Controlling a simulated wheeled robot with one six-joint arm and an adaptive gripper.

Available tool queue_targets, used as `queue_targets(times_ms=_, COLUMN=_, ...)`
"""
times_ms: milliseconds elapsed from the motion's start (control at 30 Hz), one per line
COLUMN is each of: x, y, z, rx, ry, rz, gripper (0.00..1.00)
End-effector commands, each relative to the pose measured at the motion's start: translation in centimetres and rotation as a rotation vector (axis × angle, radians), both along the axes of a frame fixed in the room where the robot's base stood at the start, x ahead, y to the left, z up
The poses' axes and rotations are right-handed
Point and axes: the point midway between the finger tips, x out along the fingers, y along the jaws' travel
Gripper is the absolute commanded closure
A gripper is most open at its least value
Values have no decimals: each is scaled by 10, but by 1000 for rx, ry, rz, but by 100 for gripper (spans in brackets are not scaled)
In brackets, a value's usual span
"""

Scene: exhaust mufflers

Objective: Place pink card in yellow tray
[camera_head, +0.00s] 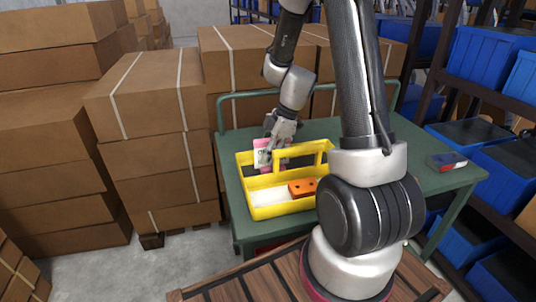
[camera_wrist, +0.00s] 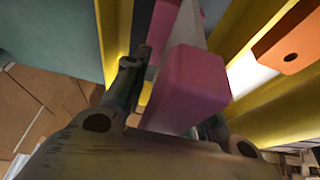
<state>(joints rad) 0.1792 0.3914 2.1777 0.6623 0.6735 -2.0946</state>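The pink card (camera_head: 264,154) is a blocky pink and white piece, upright at the back left of the yellow tray (camera_head: 249,209). Its lower part is hidden behind the tray's parts. My gripper (camera_head: 273,147) points down over the tray and appears shut on the card. In the wrist view, the pink card (camera_wrist: 192,85) lies between the fingers of my gripper (camera_wrist: 172,92), with yellow tray walls (camera_wrist: 116,32) around it. The right finger is mostly hidden behind the card. I cannot tell whether the card touches the tray floor.
An orange part (camera_head: 302,187) lies in the tray's front section, beside the raised yellow handle (camera_head: 303,147). The tray stands on a green cart (camera_head: 420,178). A small red and dark box (camera_head: 446,162) lies at its right. Cardboard boxes (camera_head: 155,100) stand left; blue bins (camera_head: 480,58) stand right.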

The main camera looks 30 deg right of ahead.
Motion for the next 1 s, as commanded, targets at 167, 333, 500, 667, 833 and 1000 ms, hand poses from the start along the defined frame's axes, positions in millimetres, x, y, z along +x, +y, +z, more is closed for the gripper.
queue_targets(times_ms=167, x=0, y=0, z=0, rx=0, ry=0, rz=0, gripper=73)
queue_targets(times_ms=333, x=0, y=-3, z=11, rx=0, ry=-4, rz=-1, gripper=73)
queue_targets(times_ms=500, x=-2, y=-16, z=44, rx=-1, ry=-6, rz=-1, gripper=73)
queue_targets(times_ms=667, x=-5, y=-31, z=77, rx=-1, ry=-6, rz=0, gripper=73)
queue_targets(times_ms=833, x=-8, y=-41, z=103, rx=-1, ry=-3, rz=0, gripper=73)
queue_targets(times_ms=1000, x=-13, y=-43, z=119, rx=-7, ry=4, rz=-22, gripper=73)
